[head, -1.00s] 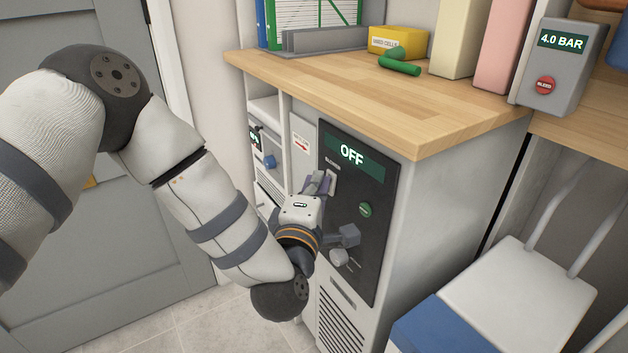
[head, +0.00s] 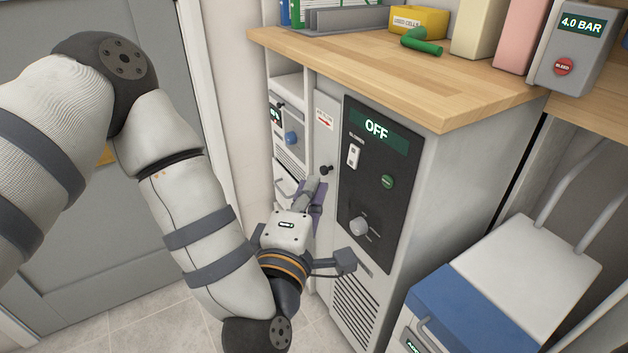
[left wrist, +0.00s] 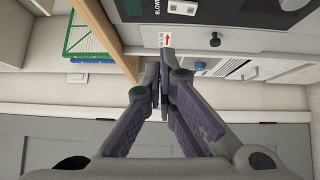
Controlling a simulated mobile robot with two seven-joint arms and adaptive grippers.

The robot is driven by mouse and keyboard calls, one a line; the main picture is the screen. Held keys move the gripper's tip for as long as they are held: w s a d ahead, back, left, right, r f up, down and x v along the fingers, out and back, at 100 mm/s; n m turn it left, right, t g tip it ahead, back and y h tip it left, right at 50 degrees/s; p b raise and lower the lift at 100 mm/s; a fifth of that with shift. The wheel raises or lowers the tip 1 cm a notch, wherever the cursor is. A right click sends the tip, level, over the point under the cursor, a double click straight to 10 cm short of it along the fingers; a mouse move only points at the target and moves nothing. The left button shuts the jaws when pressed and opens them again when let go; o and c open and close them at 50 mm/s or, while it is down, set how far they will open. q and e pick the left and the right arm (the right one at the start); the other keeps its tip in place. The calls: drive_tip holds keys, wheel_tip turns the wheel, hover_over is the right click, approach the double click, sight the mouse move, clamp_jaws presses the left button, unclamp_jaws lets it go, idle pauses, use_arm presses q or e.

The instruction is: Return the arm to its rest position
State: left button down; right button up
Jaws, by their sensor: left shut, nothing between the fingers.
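My left arm (head: 185,200) comes in from the left in the head view and bends at a low elbow. The panel's display (head: 376,131) reads OFF, with a white rocker switch (head: 353,156), a green button (head: 387,182) and a round knob (head: 359,226) below. My right gripper is not in view.
A wooden counter (head: 420,85) juts out above the panel, holding a yellow box (head: 418,20) and a grey unit reading 4.0 BAR (head: 575,45). A white and blue bin (head: 520,270) stands at right. A grey door (head: 90,270) is behind my arm; floor shows below.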

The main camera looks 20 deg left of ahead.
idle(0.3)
use_arm(q)
drive_tip(key=s+f+m+g+h+p, duration=0.4)
drive_tip(key=s+f+m+g+p, duration=0.6)
drive_tip(key=s+f, duration=0.85)
drive_tip(key=s+a+m+g, duration=0.2)
drive_tip(key=s+m+g, duration=0.1)
drive_tip(key=s, duration=0.5)
drive_tip(key=s+a+r+m+g+y+p, duration=0.1)
drive_tip(key=s+a+m+g, duration=0.1)
drive_tip(key=s, duration=0.6)
drive_tip(key=s+a+m+g, duration=0.3)
drive_tip(key=s+m+g, duration=0.1)
drive_tip(key=s, duration=0.5)
drive_tip(key=shift+r+g+y, duration=0.4)
drive_tip(key=shift+g, duration=0.4)
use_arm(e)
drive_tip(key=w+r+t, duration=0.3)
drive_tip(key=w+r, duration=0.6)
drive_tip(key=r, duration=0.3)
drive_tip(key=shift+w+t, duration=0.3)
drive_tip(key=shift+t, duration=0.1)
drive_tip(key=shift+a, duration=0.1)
